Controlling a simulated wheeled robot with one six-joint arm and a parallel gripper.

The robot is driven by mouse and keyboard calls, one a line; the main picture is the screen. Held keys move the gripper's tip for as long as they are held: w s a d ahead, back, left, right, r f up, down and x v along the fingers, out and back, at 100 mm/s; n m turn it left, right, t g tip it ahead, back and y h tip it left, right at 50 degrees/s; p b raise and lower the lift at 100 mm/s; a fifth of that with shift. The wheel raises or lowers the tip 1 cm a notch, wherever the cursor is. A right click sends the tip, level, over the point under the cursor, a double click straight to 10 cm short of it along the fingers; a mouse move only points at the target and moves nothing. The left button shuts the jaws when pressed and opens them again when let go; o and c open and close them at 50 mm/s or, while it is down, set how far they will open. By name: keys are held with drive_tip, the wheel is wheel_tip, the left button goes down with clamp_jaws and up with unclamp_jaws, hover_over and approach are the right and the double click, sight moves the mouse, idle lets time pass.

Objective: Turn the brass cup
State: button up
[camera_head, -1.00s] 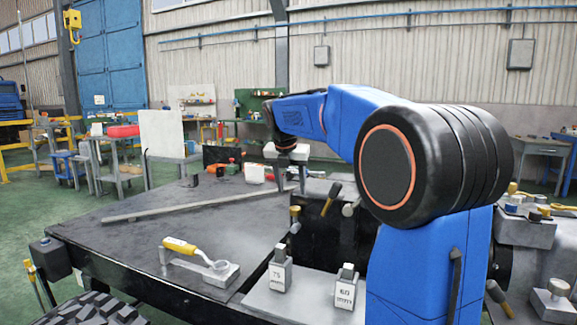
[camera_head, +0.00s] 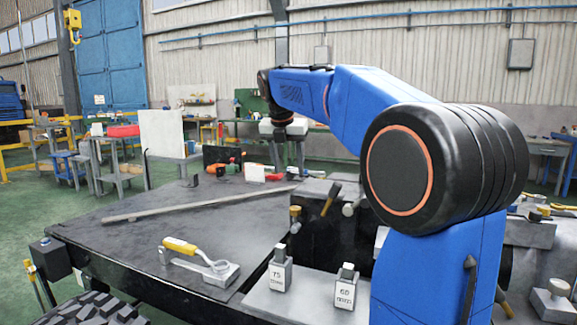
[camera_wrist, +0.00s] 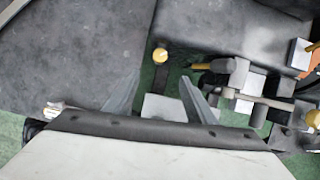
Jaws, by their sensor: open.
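A small brass-coloured round cap (camera_wrist: 160,55) shows in the wrist view, just beyond and between my fingertips; it appears to be the brass cup. In the head view my gripper (camera_head: 283,150) hangs above the far part of the dark table, apart from the brass piece. The cup's lower part is not clear from above.
A hammer (camera_wrist: 235,75) lies right of the cap in the wrist view. Bare tabletop (camera_wrist: 70,50) spreads left.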

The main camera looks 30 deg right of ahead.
sight(295, 207)
drive_tip(key=shift+m+g, duration=0.4)
drive_tip(key=shift+m, duration=0.5)
drive_tip(key=x, duration=0.5)
drive_tip(key=w+x, duration=0.1)
drive_tip(key=x, duration=1.1)
drive_tip(key=shift+w+f, duration=0.1)
drive_tip(key=shift+w, duration=0.1)
drive_tip(key=shift+c, duration=0.5)
drive_tip(key=c, duration=0.9)
